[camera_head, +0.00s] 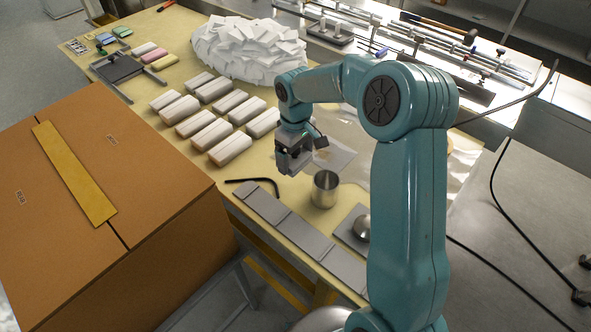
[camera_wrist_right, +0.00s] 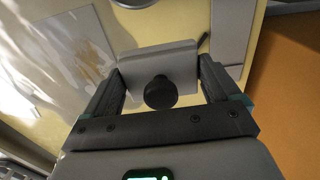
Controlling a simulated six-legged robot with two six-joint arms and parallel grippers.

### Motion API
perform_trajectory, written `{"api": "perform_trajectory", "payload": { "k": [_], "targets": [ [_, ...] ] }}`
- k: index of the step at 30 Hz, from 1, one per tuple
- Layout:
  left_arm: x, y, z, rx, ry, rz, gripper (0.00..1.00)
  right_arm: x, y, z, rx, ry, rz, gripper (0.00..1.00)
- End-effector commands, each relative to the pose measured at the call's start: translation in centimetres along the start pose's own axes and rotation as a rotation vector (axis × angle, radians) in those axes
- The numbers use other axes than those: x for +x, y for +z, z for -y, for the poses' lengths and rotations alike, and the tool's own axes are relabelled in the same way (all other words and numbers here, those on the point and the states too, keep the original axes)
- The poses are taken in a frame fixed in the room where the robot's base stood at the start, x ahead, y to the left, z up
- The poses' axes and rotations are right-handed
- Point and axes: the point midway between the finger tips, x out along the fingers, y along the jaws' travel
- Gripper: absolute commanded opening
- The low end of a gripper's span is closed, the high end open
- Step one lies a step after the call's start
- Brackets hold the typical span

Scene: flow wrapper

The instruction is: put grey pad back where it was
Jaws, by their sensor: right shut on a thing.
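The grey pad (camera_wrist_right: 133,61) is a pale grey slab with a round black knob on its near face. It sits between the two dark fingers of my right gripper (camera_wrist_right: 158,85) in the right wrist view, and the fingers are shut on it. In the head view my right gripper (camera_head: 293,160) hangs above the yellow table, left of and behind the metal cup (camera_head: 325,189). The pad is hard to make out there. My left gripper is not in view.
Flat grey plates (camera_head: 283,220) line the table's front edge. A black hex key (camera_head: 252,181) lies behind them, and a steel dome (camera_head: 362,228) sits at right. White bars (camera_head: 215,132) and a white packet pile (camera_head: 247,45) lie behind. A large cardboard box (camera_head: 150,215) stands left.

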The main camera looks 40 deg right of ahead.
Motion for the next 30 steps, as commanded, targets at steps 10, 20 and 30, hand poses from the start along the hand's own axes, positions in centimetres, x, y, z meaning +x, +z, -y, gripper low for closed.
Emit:
{"api": "perform_trajectory", "payload": {
  "k": [10, 20, 30],
  "targets": [
    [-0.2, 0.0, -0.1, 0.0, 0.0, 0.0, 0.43, 4.7, -0.2, -0.2, 0.0, -0.001, 0.003, 0.61],
    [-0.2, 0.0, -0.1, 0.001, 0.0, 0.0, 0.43, 6.9, -0.4, -0.5, 0.001, 0.001, -0.001, 0.61],
    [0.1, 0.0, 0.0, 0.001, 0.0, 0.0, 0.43, 7.2, -0.3, -0.4, 0.001, 0.001, -0.001, 1.0]
  ]
}}
